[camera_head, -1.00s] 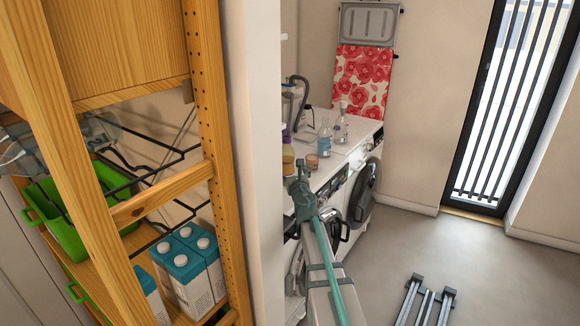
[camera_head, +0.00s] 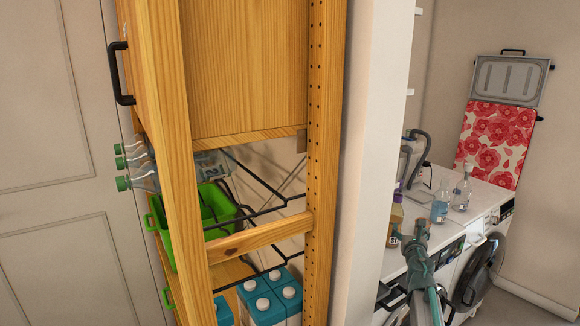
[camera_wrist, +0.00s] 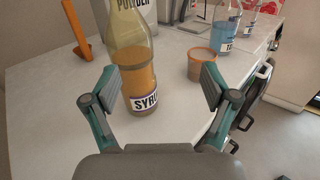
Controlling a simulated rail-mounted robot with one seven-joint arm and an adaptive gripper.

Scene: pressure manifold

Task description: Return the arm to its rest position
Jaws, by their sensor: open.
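My gripper (camera_head: 416,240) is at the right of the head view, near the front edge of the white worktop. In the wrist view my gripper (camera_wrist: 158,88) has its two grey-padded fingers spread wide, with nothing held. A bottle of amber liquid labelled "SYRU…" (camera_wrist: 140,75) stands upright on the worktop, seen between the fingers and beyond them; contact is not apparent. The bottle also shows partly in the head view (camera_head: 394,222), behind my gripper. Most of my arm is outside the head view.
The worktop (camera_wrist: 60,85) also bears an orange tub (camera_wrist: 201,65), a blue-liquid bottle (camera_head: 440,207) and clear glassware (camera_head: 462,192). Washing machines (camera_head: 480,270) stand below. A wooden shelf unit (camera_head: 322,130) with bottles, a green crate (camera_head: 165,235) and cartons (camera_head: 270,300) fills the middle, beside a white wall edge (camera_head: 375,150).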

